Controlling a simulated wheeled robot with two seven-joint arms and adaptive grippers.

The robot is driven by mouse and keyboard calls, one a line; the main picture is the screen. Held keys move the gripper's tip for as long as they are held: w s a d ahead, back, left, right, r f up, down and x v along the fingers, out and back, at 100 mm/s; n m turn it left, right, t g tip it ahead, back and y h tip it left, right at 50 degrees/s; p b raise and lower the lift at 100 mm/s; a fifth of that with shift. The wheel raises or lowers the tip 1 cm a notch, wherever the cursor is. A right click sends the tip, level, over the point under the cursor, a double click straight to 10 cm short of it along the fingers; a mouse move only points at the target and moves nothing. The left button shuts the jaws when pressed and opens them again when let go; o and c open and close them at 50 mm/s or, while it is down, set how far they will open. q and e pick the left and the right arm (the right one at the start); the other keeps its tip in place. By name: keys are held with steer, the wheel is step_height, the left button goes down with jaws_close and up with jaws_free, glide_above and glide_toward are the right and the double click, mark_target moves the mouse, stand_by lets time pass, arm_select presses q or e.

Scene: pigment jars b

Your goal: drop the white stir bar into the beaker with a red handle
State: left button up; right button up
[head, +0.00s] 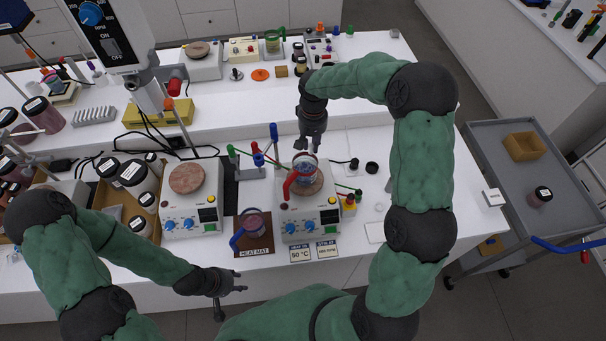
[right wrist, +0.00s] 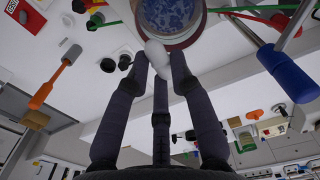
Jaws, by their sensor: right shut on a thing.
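The beaker with a red handle (head: 305,166) stands on the round top of the right hotplate (head: 307,224), its handle toward the lower left. In the right wrist view the beaker (right wrist: 172,14) shows at the top edge, with bluish contents. My right gripper (head: 311,147) is just behind and above the beaker, shut on the white stir bar (right wrist: 156,54), which sits between its fingertips near the beaker's rim. My left gripper (head: 240,283) is open and empty in front of the bench.
A beaker with a blue handle (head: 255,228) stands on the heat mat (head: 252,253). Another hotplate (head: 192,217) stands to its left. A rack with colored rods (head: 248,169) is left of the red-handled beaker. Jars crowd the far left. A grey cart (head: 500,205) stands right.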

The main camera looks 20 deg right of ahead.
steer(key=shift+f, duration=0.1)
steer(key=o, duration=0.8)
steer(key=shift+c, duration=0.2)
step_height(320, 180, up, 12)
stand_by(0.5)
